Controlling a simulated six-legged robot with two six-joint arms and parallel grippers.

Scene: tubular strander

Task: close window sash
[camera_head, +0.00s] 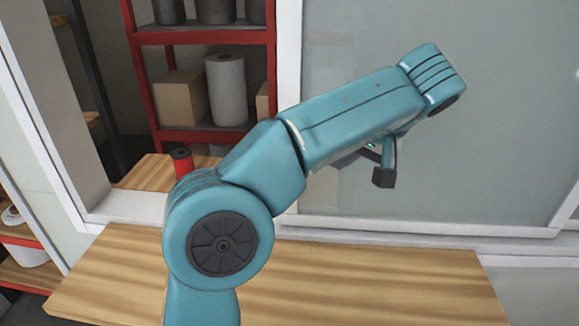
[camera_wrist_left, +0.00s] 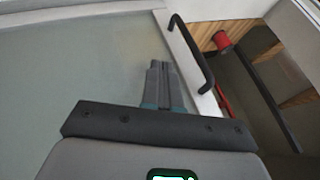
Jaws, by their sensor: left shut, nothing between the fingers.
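The window sash (camera_head: 480,130) is a pale, cloudy glass pane in a white frame, filling the right of the head view. It also shows on the left of the wrist view (camera_wrist_left: 75,60). Left of its white stile (camera_head: 287,50) the window is open. A black bar handle (camera_wrist_left: 194,52) sits on the stile in the wrist view; I cannot see it in the head view. My left gripper (camera_wrist_left: 160,70) is shut and empty, in front of the glass, on the pane side of the handle and apart from it. In the head view my arm partly hides the gripper (camera_head: 383,177). My right gripper is out of view.
A wooden counter (camera_head: 400,285) runs below the window. Through the opening stands a red shelf (camera_head: 200,137) with a carton (camera_head: 181,97) and a white roll (camera_head: 227,88). A red spool (camera_head: 181,162) stands on wood by the opening. The white left jamb (camera_head: 40,130) bounds the opening.

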